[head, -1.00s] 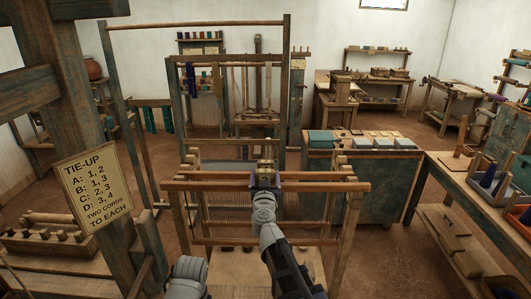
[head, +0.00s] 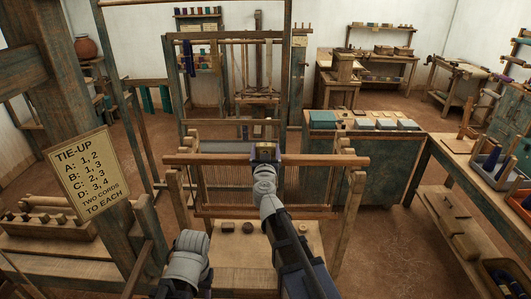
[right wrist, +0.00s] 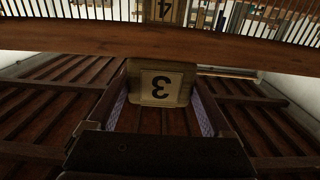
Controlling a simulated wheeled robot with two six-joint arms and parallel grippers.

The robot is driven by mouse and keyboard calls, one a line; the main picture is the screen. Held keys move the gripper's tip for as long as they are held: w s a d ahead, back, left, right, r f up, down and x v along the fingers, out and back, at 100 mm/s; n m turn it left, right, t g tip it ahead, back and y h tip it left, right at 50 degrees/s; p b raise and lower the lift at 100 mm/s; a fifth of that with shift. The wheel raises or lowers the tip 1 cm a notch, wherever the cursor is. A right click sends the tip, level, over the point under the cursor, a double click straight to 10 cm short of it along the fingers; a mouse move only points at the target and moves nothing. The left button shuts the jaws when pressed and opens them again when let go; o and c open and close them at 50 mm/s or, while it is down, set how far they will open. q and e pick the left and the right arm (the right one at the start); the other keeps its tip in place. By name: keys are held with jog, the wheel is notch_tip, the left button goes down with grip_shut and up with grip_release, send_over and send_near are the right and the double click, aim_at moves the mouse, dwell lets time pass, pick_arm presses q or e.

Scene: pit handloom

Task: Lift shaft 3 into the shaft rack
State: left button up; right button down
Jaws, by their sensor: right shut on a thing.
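Shaft 3 shows in the head view as a long wooden bar (head: 320,161) with pale heddles hanging below it and a lower bar (head: 300,212). Its tag, a pale block marked 3 (right wrist: 161,83), is upside down between my right fingers in the right wrist view. My right gripper (head: 265,152) is shut on it at the bar's middle. The slanted wooden posts (head: 345,215) under the bar's ends look like the shaft rack. I cannot tell whether the bar touches them. A block marked 4 (right wrist: 165,10) is just beyond. My left gripper is not in view.
A low bench (head: 230,252) with small dark blocks lies below the shaft. The loom frame (head: 172,100) stands behind. A cabinet (head: 365,160) with boxes on top and a side table (head: 450,165) are at right. A tie-up sign (head: 80,175) hangs on a thick post at left.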

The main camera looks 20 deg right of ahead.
jog(key=shift+w+d+f+b, duration=0.15)
jog(key=shift+w+f+b, duration=0.05)
jog(key=shift+w, duration=0.35)
jog(key=shift+w+d+f+b, duration=0.15)
jog(key=shift+w+d+f, duration=0.05)
jog(key=shift+w, duration=0.35)
jog(key=shift+w+d+f+b, duration=0.15)
jog(key=shift+w+f+b, duration=0.05)
jog(key=shift+w, duration=0.35)
jog(key=shift+s+f+b, duration=0.15)
jog(key=shift+f+b, duration=2.55)
grip_release()
jog(key=v, duration=0.7)
jog(key=shift+s+a, duration=0.2)
jog(key=shift+s, duration=0.2)
